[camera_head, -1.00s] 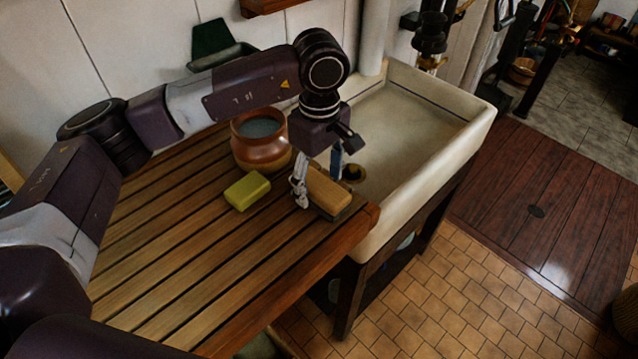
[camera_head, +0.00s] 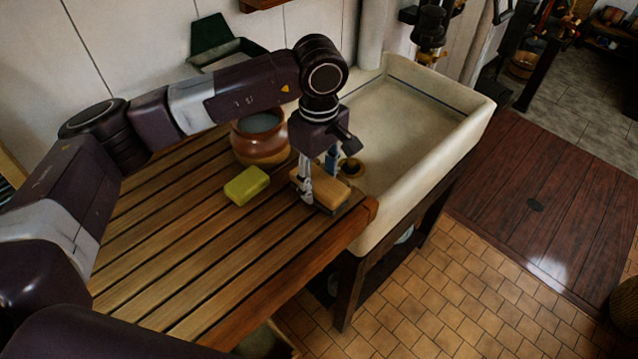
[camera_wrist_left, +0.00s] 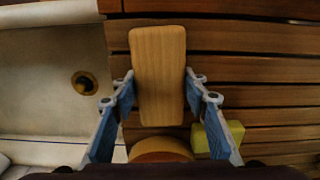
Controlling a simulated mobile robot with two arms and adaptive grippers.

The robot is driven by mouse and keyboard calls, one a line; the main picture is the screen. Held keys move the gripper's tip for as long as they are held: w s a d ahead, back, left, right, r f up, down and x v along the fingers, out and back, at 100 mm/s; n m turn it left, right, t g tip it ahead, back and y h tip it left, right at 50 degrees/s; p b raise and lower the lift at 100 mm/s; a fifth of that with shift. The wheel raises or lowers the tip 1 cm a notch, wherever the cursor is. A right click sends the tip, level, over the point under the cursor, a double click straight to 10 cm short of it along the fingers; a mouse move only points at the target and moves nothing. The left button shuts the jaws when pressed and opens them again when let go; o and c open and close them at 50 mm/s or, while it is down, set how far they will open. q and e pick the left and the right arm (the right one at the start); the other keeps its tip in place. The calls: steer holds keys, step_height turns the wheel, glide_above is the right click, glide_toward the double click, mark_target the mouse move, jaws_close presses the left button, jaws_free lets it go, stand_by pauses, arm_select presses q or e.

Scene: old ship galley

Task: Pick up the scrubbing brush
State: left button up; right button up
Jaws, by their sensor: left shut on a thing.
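The scrubbing brush (camera_head: 328,189) is a wooden block with a tan top and a dark underside. It lies on the slatted wooden drainboard (camera_head: 215,275), near the corner beside the sink. My left gripper (camera_head: 320,184) points down over it and is shut on its sides. In the left wrist view the brush (camera_wrist_left: 158,75) stands between the two blue-padded fingers of my left gripper (camera_wrist_left: 158,98). I cannot tell whether the brush is clear of the boards. My right gripper is not in view.
A yellow-green sponge or soap block (camera_head: 246,186) lies just left of the brush. A brown pot (camera_head: 260,148) stands behind it. The pale sink (camera_head: 400,125) with its drain (camera_head: 351,167) is to the right. The front of the drainboard is clear.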

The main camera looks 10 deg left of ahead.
mark_target(319, 180)
arm_select(q)
steer(key=shift+r, duration=0.15)
steer(key=shift+w+r+b, duration=0.1)
steer(key=shift+r+b, duration=0.25)
step_height(319, 180, up, 9)
steer(key=b, duration=0.3)
steer(key=o, duration=0.8)
steer(key=shift+c, duration=0.2)
steer(key=c, duration=0.8)
